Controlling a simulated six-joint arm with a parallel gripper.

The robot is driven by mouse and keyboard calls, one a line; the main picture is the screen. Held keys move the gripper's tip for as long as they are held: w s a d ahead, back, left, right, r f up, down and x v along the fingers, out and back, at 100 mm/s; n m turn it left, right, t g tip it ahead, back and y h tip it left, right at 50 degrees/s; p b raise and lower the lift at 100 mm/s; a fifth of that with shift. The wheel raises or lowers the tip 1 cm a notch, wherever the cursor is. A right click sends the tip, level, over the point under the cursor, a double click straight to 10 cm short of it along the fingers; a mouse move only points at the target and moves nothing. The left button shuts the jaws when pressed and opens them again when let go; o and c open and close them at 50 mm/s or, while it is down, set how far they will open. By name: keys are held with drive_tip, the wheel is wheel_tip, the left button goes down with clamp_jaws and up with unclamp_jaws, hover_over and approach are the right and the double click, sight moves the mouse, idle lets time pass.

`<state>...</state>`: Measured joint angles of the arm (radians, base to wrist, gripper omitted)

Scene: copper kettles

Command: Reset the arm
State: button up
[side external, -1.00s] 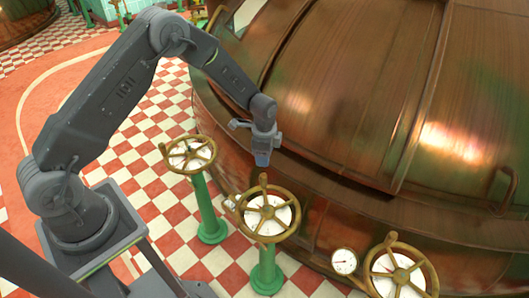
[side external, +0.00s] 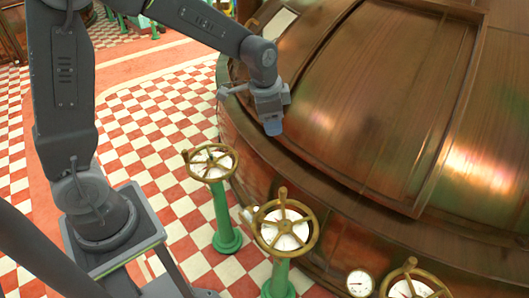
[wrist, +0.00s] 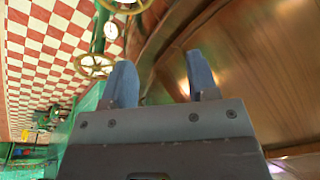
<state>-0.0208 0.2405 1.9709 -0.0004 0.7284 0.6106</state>
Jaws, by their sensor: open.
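My gripper (side external: 272,125) hangs in the air beside the copper kettle (side external: 370,100), above and beyond the brass handwheels in the side external view. In the wrist view my gripper (wrist: 162,85) shows two blue fingertips spread apart with nothing between them. The arm rises from its base, bends high at the left and reaches across to the right. The tops of the arm's upper links are cut off by the frame edge.
Brass handwheels with white dials stand on green posts: a near one (side external: 284,226), one further left (side external: 209,162) and one cut off at the lower right (side external: 415,284). A small round gauge (side external: 360,282) sits beside the last. Red and white checkered floor (side external: 150,125) lies open at the left.

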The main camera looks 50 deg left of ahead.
drive_tip(key=s+r+n+t, duration=0.1)
drive_tip(key=s+r+n, duration=0.2)
drive_tip(key=s, duration=0.7)
drive_tip(key=s+r+n+t, duration=0.2)
drive_tip(key=s+r, duration=0.5)
drive_tip(key=s, duration=0.4)
drive_tip(key=shift+d+r+n, duration=0.25)
drive_tip(key=shift+d+n, duration=0.2)
drive_tip(key=shift+n, duration=0.45)
drive_tip(key=shift+w, duration=0.1)
